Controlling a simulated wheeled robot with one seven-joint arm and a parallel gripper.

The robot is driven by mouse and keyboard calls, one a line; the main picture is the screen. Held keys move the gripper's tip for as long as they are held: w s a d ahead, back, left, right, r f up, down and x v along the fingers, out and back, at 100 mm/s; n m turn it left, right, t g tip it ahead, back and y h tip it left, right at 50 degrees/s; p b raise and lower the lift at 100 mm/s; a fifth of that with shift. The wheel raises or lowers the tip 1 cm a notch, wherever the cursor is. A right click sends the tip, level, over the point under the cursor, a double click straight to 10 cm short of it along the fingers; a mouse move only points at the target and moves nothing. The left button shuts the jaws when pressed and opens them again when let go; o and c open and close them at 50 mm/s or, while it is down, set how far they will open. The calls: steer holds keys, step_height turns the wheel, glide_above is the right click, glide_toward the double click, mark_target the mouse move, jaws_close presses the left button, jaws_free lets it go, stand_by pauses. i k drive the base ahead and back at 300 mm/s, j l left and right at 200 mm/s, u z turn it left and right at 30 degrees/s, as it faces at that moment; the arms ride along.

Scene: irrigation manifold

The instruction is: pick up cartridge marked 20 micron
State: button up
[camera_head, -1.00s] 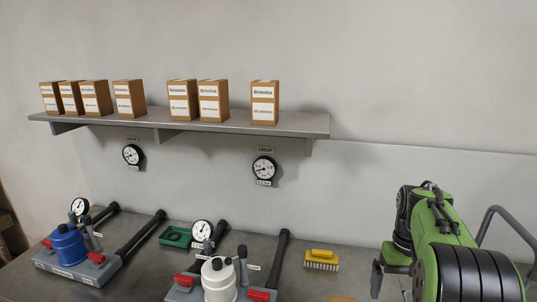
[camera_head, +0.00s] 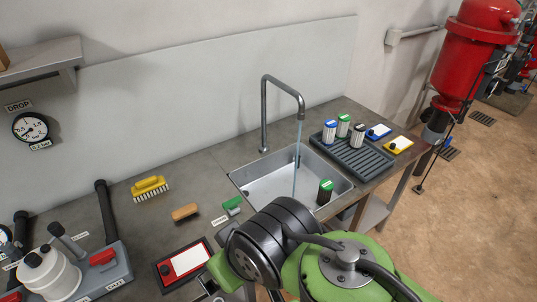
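Several cylindrical cartridges show around the sink at the right. On the dark ribbed drain rack (camera_head: 352,160) stand a blue-topped cartridge (camera_head: 329,133), a green-topped cartridge (camera_head: 343,126) and a dark-topped cartridge (camera_head: 357,136). Another green-topped cartridge (camera_head: 325,192) is in the right part of the metal sink (camera_head: 270,187). Micron markings on them are too small to read, so I cannot tell which is 20 micron. My green and black arm fills the bottom middle, in front of the sink. I cannot make out my gripper's fingers.
A tap (camera_head: 265,110) runs water into the sink. A yellow brush (camera_head: 150,187), a wooden-backed brush (camera_head: 185,212) and a red-framed card (camera_head: 186,262) lie on the bench. A white-lidded housing (camera_head: 48,275) stands lower left. A red tank (camera_head: 470,55) stands beyond the bench's right end.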

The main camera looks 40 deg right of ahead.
mark_target(327, 186)
steer(key=z, duration=0.45)
steer(key=l+z, duration=0.15)
steer(key=z, duration=0.75)
steer(key=l+z, duration=0.1)
steer(key=z, duration=0.4)
steer(key=i+u, duration=0.1)
steer(key=u, duration=0.4)
steer(key=l+u, duration=0.15)
steer(key=u, duration=0.3)
steer(key=i+l+u, duration=0.1)
steer(key=u, duration=0.4)
steer(key=l+u, duration=0.25)
steer(key=u, duration=0.25)
steer(key=l+u, duration=0.15)
steer(key=u, duration=0.3)
steer(key=l+u, duration=0.2)
steer(key=u, duration=0.3)
